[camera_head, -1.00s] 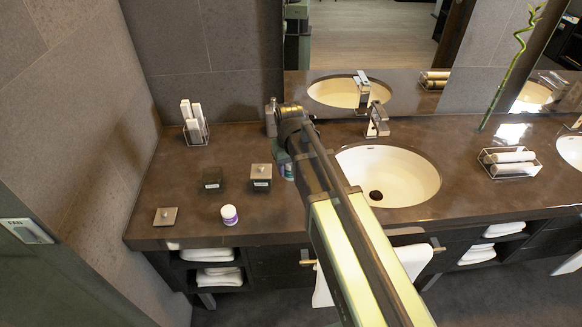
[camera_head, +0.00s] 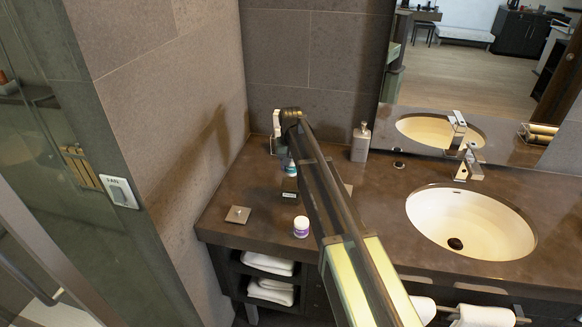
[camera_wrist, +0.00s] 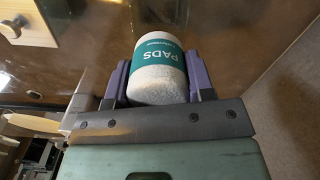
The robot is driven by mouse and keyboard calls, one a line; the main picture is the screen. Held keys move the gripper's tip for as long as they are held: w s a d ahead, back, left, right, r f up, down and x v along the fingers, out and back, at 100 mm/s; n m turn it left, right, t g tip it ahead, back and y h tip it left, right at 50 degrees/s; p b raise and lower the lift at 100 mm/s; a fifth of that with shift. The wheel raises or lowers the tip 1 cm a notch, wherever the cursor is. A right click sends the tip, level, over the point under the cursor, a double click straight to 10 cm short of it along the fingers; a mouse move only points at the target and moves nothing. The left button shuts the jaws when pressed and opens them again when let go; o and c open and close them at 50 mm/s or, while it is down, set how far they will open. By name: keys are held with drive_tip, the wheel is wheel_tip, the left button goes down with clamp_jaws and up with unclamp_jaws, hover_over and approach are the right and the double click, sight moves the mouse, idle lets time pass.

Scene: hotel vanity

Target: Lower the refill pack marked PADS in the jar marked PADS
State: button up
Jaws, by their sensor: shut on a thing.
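My gripper (camera_wrist: 152,85) is shut on the refill pack (camera_wrist: 158,60), a white cylinder with a teal band reading PADS. In the head view the pack (camera_head: 291,167) shows beside my arm, above the back of a dark square jar (camera_head: 289,190). This jar has a small pale label, too small to read here. The pack looks held above the counter; I cannot tell whether it is over the jar's mouth. My arm hides part of the jar. A square lid (camera_head: 237,214) with a knob lies on the counter in front left.
A white tub with a purple band (camera_head: 301,227) stands near the front edge. A lidded thing (camera_head: 348,188) is mostly hidden behind my arm. A grey dispenser (camera_head: 361,142) stands by the wall, and a sink (camera_head: 470,222) lies right. A stone wall bounds the left.

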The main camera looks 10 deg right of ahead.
sight(291, 179)
wheel_tip(291, 179, down, 7)
drive_tip(key=b, duration=0.6)
drive_tip(key=shift+r, duration=0.15)
drive_tip(key=shift+s+a+f+b, duration=0.1)
drive_tip(key=shift+s+f+b, duration=0.35)
drive_tip(key=shift+s+b, duration=0.8)
drive_tip(key=shift+b, duration=0.15)
drive_tip(key=o, duration=0.8)
drive_tip(key=shift+s, duration=0.1)
drive_tip(key=shift+o, duration=0.9)
drive_tip(key=r+p, duration=0.1)
drive_tip(key=p, duration=0.1)
drive_tip(key=w+r+p, duration=0.1)
drive_tip(key=r+p, duration=0.3)
drive_tip(key=p, duration=0.1)
drive_tip(key=shift+w, duration=0.25)
drive_tip(key=shift+t, duration=0.4)
drive_tip(key=r+p, duration=0.7)
drive_tip(key=shift+s+r, duration=0.2)
drive_tip(key=shift+f, duration=0.1)
drive_tip(key=shift+w, duration=0.15)
